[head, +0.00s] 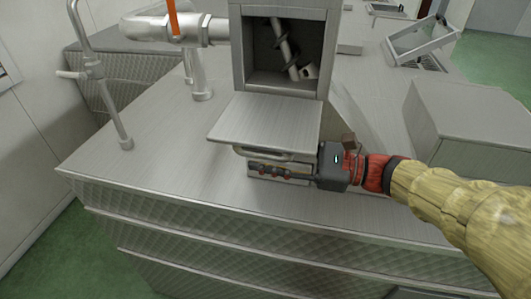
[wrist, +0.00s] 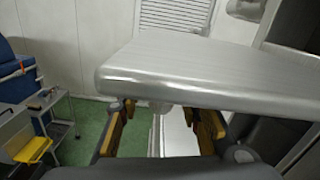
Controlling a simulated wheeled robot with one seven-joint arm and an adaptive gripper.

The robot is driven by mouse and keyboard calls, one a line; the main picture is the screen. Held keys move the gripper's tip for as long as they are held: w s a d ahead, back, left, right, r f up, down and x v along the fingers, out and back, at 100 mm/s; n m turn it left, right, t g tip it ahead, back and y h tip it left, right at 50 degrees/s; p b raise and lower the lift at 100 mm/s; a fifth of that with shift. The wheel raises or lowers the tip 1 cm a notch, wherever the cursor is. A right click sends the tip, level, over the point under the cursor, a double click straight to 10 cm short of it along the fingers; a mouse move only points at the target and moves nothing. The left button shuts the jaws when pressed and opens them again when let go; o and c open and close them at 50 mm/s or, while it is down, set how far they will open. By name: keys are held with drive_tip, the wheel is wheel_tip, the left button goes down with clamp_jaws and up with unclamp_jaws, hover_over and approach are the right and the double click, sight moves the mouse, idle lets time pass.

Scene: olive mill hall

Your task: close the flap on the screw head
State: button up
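The screw head is a grey metal box (head: 238,50) with a square opening; a dark screw and shaft (head: 284,42) show inside. Its flap (head: 268,120) hangs open, sticking out toward me from the opening's lower edge. A bar handle (head: 262,154) runs along the flap's front edge. My gripper (head: 262,170) is just below and in front of that edge, pointing left. In the wrist view the flap (wrist: 190,70) spans the upper middle, above my spread, empty fingers (wrist: 163,110). I cannot tell whether they touch the flap.
A steel counter (head: 150,155) lies below, with bare room left of the flap. A pipe with an orange lever (head: 174,18) joins the box at left. A bent standpipe (head: 100,80) rises at the counter's left. A metal block (head: 470,115) stands at right.

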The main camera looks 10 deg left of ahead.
drive_tip(key=shift+c, duration=1.3)
clamp_jaws()
